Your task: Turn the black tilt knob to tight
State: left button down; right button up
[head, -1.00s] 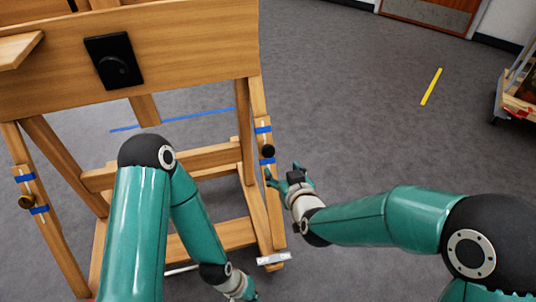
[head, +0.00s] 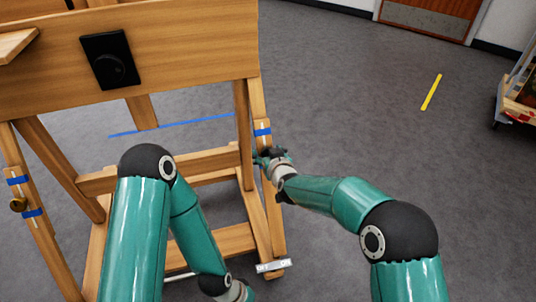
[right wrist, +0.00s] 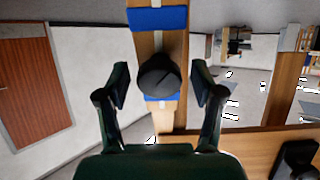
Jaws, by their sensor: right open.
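The black tilt knob (right wrist: 159,77) is round, with a line across its face, and sits on the wooden upright between two blue tape bands in the right wrist view. My right gripper (right wrist: 160,88) is open, with one finger on each side of the knob and a visible gap on both sides. In the head view my right gripper (head: 262,157) is at the easel's right leg (head: 270,210) and hides the knob. My left arm reaches down at the bottom centre; its gripper is out of frame.
The wooden easel (head: 190,60) carries a black plate with a round dial (head: 110,62). The grey floor to the right is open, with a cart (head: 522,95) at the edge.

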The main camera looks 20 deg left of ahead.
jog(key=c, duration=1.1)
jog(key=shift+c, duration=0.2)
